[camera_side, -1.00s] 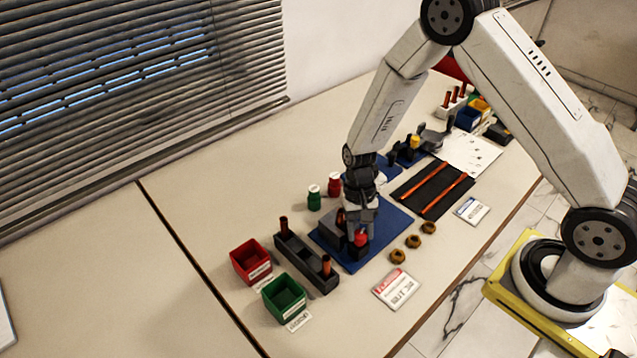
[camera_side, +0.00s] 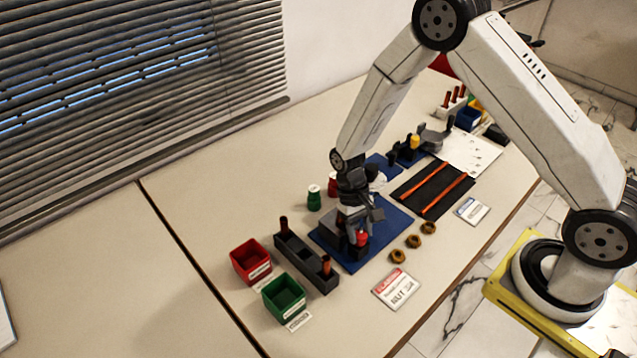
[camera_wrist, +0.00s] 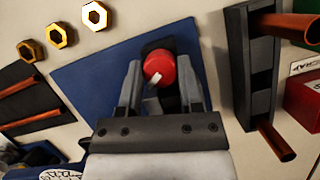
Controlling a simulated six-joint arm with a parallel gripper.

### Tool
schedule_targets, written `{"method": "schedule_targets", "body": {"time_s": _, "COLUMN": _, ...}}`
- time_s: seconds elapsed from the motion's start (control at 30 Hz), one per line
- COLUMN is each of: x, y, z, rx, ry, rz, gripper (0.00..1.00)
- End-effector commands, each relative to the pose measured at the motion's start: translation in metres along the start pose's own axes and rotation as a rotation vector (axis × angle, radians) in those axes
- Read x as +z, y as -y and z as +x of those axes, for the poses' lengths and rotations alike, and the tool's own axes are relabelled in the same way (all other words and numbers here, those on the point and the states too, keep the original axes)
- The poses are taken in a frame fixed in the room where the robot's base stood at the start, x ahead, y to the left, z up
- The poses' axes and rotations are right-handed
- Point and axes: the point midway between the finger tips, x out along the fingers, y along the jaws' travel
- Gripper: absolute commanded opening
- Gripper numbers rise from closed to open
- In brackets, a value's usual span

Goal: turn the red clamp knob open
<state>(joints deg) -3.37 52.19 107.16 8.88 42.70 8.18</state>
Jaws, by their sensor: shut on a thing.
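The red clamp knob (camera_wrist: 159,66) sits on a dark fixture on the blue base plate (camera_wrist: 85,82). A pale pointer mark shows on the knob, towards its lower left in the wrist view. My gripper (camera_wrist: 161,77) is shut on the knob, with one finger on either side of it. In the side view the red knob (camera_side: 362,239) shows low beside my gripper (camera_side: 352,222), over the blue plate (camera_side: 386,240). The wrist hides part of the fixture there.
A dark rack (camera_side: 306,262) with orange-brown pins stands left of the plate. Red (camera_side: 250,262) and green (camera_side: 284,298) bins lie beyond it. Several brass nuts (camera_side: 398,256) lie to the right, near a label card (camera_side: 397,289). Green and red bottles stand behind.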

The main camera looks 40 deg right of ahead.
Motion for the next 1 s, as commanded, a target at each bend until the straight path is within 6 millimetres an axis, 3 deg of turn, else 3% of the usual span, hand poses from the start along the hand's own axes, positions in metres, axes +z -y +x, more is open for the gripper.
{"method": "schedule_targets", "body": {"time_s": 1.0, "x": 0.0022, "y": 0.0030, "z": 0.0007, "rx": 0.348, "ry": 0.002, "rz": -0.839, "gripper": 0.00}}
